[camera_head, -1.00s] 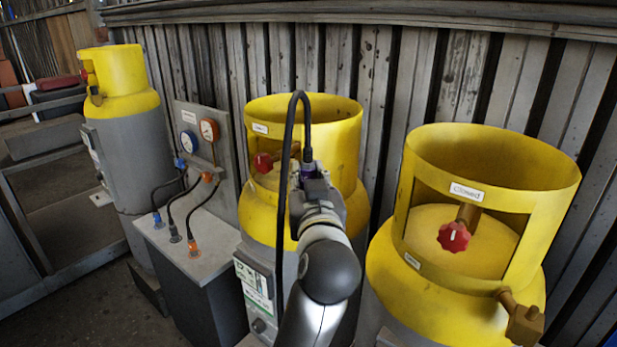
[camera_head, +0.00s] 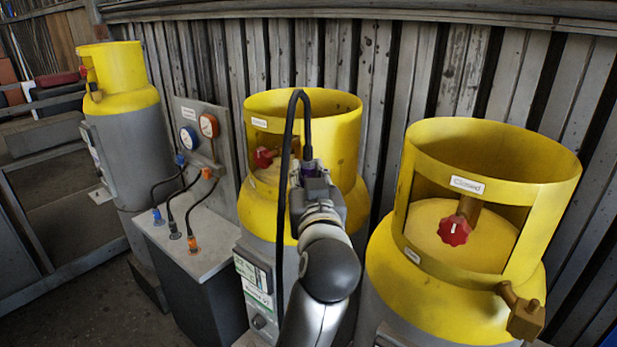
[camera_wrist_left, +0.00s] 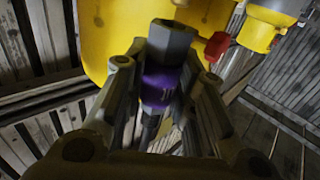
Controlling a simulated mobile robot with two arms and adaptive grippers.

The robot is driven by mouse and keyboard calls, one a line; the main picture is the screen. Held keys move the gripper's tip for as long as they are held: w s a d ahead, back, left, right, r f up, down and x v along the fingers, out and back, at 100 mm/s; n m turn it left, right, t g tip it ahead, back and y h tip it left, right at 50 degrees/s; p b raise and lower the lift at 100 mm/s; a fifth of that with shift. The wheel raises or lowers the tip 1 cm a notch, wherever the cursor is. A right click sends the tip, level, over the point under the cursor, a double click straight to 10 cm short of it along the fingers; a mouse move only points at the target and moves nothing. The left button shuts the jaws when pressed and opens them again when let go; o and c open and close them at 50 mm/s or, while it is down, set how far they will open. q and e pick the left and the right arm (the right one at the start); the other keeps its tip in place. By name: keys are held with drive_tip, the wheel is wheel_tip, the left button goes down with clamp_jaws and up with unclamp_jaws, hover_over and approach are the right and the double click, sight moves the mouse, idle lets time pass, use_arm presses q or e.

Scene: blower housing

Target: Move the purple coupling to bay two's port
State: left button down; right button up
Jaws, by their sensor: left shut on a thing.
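The purple coupling (camera_wrist_left: 160,85) is between the fingers of my left gripper (camera_wrist_left: 158,90) in the left wrist view, with a grey hex end pointing away from the gripper. In the head view the purple coupling (camera_head: 308,168) shows as a small patch at my left gripper (camera_head: 310,185), and a black hose (camera_head: 288,150) arches up from it and down. My left gripper is shut on the coupling, in front of the middle yellow-topped cylinder (camera_head: 340,118). No bay numbers are readable, and the middle cylinder's port is hidden behind my arm. My right gripper is not seen.
A right cylinder (camera_head: 490,150) with a red knob (camera_head: 454,231) and brass outlet (camera_head: 524,318) stands close by. A left cylinder (camera_head: 120,75) stands farther off. A gauge panel (camera_head: 203,150) and grey box (camera_head: 192,250) with several hoses stand between. A ribbed wall runs behind.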

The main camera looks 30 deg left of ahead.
sight(308, 147)
use_arm(q)
drive_tip(key=shift+f+b, duration=0.7)
drive_tip(key=shift+f, duration=0.15)
drive_tip(key=shift+f+b, duration=0.6)
drive_tip(key=shift+f, duration=0.1)
drive_tip(key=c, duration=1.1)
unclamp_jaws()
drive_tip(key=shift+r, duration=0.1)
wheel_tip(308, 147, up, 10)
drive_tip(key=shift+f, duration=0.1)
